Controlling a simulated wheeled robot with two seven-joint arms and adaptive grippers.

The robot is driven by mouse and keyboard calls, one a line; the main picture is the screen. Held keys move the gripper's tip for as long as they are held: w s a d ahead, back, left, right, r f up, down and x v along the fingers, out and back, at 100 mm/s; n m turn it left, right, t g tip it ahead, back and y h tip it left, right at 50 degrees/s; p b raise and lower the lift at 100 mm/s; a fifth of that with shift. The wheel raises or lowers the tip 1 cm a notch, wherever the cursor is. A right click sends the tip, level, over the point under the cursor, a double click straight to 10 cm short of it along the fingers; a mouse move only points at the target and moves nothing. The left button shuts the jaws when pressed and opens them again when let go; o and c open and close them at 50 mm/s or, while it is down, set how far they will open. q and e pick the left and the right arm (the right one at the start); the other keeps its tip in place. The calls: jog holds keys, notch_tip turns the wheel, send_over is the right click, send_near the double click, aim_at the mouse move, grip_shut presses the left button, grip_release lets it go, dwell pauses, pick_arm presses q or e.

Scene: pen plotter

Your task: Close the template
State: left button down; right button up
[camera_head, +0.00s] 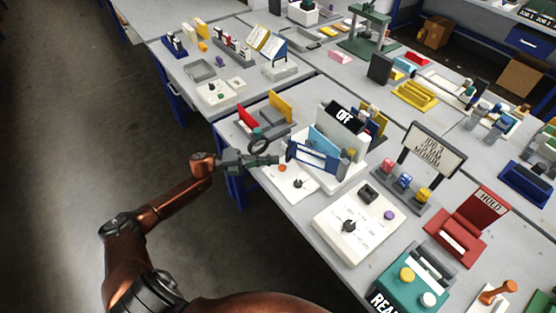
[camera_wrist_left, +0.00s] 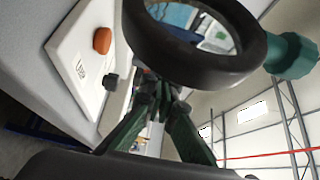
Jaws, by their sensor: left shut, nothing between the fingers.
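A blue-framed panel (camera_head: 313,157), which looks like the template, stands raised and tilted over a white base (camera_head: 291,186) on the table. I cannot tell how its hinge sits. The base carries an orange knob (camera_head: 282,168) and a black knob (camera_head: 298,183); in the left wrist view the orange knob (camera_wrist_left: 102,41) and black knob (camera_wrist_left: 111,81) show at the left. My left gripper (camera_head: 278,160) is shut and empty, close to the panel's left edge; contact cannot be told. Its dark green fingers (camera_wrist_left: 160,92) converge in the left wrist view. My right gripper is out of view.
Open floor lies left.

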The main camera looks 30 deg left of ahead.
pick_arm(q)
jog(key=v, duration=0.9)
jog(key=s+d+n+t+y+p, duration=0.5)
jog(key=s+d+p, duration=0.1)
jog(key=s+p, duration=0.1)
jog(key=shift+y, duration=0.3)
jog(key=x, duration=1)
jog(key=shift+a+r, duration=0.1)
jog(key=w, duration=0.3)
jog(key=shift+w+a+b, duration=0.15)
jog(key=shift+a+b, duration=0.15)
jog(key=shift+b, duration=0.05)
jog(key=shift+w+a, duration=0.1)
jog(key=shift+w, duration=0.3)
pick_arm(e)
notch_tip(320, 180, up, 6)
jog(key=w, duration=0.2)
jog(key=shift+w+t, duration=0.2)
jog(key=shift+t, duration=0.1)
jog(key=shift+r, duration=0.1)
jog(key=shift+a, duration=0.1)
